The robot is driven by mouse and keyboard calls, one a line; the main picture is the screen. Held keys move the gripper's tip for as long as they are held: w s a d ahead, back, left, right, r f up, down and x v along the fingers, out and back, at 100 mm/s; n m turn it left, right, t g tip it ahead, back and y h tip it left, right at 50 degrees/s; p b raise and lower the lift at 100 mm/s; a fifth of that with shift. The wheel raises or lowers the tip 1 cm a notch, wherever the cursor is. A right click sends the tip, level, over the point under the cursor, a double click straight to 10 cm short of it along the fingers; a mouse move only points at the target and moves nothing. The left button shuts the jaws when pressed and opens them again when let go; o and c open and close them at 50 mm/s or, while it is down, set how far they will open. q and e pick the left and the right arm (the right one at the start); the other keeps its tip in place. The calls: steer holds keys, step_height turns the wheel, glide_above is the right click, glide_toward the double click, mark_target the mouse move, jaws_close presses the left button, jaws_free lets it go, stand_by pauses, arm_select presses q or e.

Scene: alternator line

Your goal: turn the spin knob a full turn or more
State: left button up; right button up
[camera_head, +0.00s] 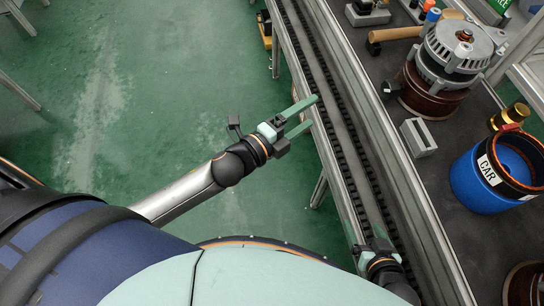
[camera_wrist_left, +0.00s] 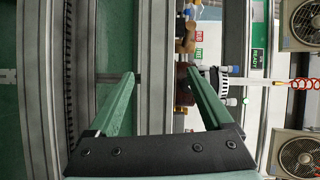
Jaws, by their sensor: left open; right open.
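A silver alternator (camera_head: 455,52) stands on a brown round base (camera_head: 425,97) on the dark bench. A small reddish-brown cap (camera_head: 465,35) tops its shaft; I cannot tell whether this is the spin knob. In the left wrist view the alternator (camera_wrist_left: 212,77) is partly hidden behind a finger. My left gripper (camera_head: 314,112) is open and empty, its fingers apart at the near edge of the conveyor, well left of the alternator. In the left wrist view its fingers (camera_wrist_left: 160,73) frame empty space. My right gripper (camera_head: 365,235) is open, low over the conveyor near the bottom.
A conveyor rail (camera_head: 345,110) runs between me and the bench (camera_head: 455,180). On the bench are a grey slotted block (camera_head: 418,138), a blue bin labelled CAR (camera_head: 475,187), a brass cylinder (camera_head: 510,116) and a wooden-handled tool (camera_head: 400,33). The green floor at left is open.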

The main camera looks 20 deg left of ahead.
arm_select(q)
steer(key=s+a+f+n+g+y+p, duration=0.1)
steer(key=s+a+f+n+g+y, duration=0.2)
steer(key=s+f+n, duration=0.5)
steer(key=shift+s+a+f+n+g+y+p, duration=0.3)
steer(key=shift+a+f+n+y, duration=0.45)
steer(key=shift+n, duration=2.55)
arm_select(e)
steer(key=shift+r, duration=0.95)
arm_select(q)
steer(key=shift+f, duration=0.1)
